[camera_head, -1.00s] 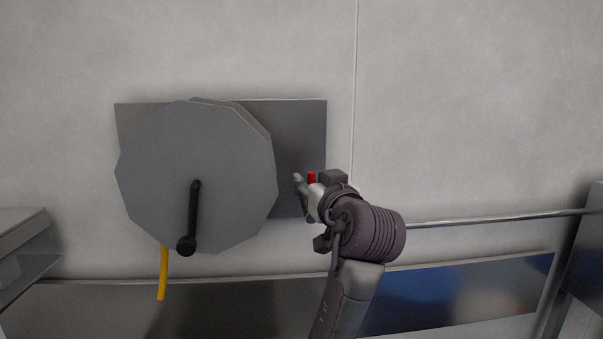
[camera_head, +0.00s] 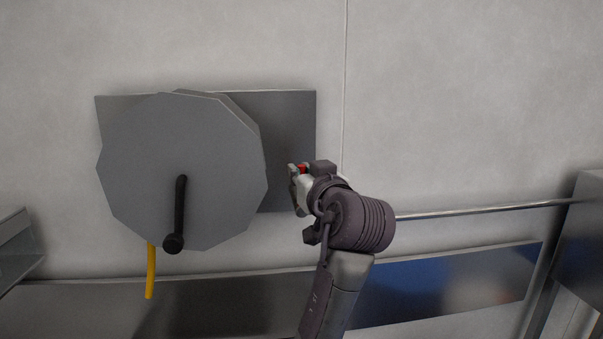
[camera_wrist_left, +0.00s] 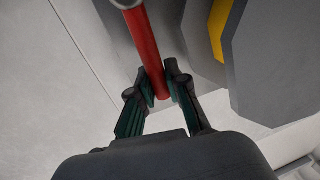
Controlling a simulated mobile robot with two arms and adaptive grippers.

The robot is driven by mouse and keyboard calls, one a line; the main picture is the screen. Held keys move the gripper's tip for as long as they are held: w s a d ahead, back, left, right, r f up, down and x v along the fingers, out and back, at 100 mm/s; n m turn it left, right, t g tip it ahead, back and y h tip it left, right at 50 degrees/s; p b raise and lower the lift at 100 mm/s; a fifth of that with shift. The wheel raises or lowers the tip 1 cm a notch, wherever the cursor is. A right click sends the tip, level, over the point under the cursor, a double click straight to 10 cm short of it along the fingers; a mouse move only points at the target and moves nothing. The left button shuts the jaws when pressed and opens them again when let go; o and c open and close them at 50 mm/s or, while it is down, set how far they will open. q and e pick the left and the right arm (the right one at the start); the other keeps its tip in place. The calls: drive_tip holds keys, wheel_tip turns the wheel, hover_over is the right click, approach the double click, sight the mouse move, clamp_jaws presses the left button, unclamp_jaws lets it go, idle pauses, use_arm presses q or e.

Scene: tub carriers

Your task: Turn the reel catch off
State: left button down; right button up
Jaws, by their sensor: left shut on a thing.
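The reel (camera_head: 225,130) is a grey many-sided disc with a black crank handle (camera_head: 180,210), mounted on a grey wall plate (camera_head: 290,120). The reel catch is a red lever (camera_head: 303,168) at the right part of the plate, mostly hidden behind my gripper. My left gripper (camera_head: 298,176) is at the lever, right of the reel. In the left wrist view the red lever (camera_wrist_left: 145,50) runs down between the two fingers (camera_wrist_left: 160,90), which are shut on it. Its upper end meets a grey round pivot. My right gripper is not in view.
A yellow hose (camera_head: 151,270) hangs below the reel; it also shows in the left wrist view (camera_wrist_left: 218,30). A metal rail (camera_head: 490,210) runs along the wall to the right. A long panel (camera_head: 440,285) lies below. The wall above is bare.

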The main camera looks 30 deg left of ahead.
use_arm(q)
drive_tip(key=shift+s+a+f+b, duration=0.1)
drive_tip(key=shift+f+b, duration=0.05)
drive_tip(key=shift+b, duration=0.2)
drive_tip(key=a+n+b, duration=0.1)
drive_tip(key=n, duration=0.1)
drive_tip(key=s+a+n+b, duration=0.1)
drive_tip(key=n, duration=0.1)
drive_tip(key=shift+s+f+h+b, duration=0.1)
drive_tip(key=shift+s+h+b, duration=0.1)
drive_tip(key=shift+h+b, duration=0.1)
drive_tip(key=c, duration=1.1)
unclamp_jaws()
drive_tip(key=shift+c, duration=0.2)
drive_tip(key=shift+w, duration=0.1)
